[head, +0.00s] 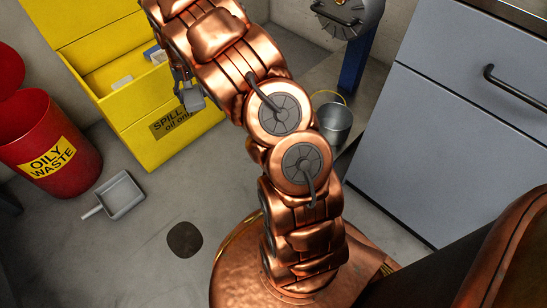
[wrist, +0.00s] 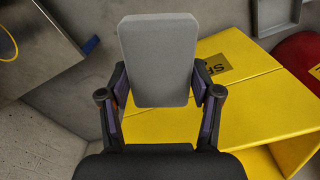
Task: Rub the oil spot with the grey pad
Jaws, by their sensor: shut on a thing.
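The oil spot (head: 185,239) is a dark round patch on the grey floor in the head view, left of my base. The grey pad (wrist: 158,60) is a flat rounded block. In the wrist view my gripper (wrist: 159,88) is shut on it, with a finger against each side near its lower end. In the head view the pad (head: 192,98) hangs below my gripper (head: 183,82), in front of the yellow spill bin (head: 135,110) and clear of the floor. The pad is well apart from the oil spot, farther back. My arm hides part of the bin's right side.
A red oily waste can (head: 60,168) stands at the left with its lid raised. A grey dustpan (head: 120,196) lies on the floor between it and the spot. A metal bucket (head: 334,125) and grey cabinet (head: 440,130) are at the right. Floor around the spot is clear.

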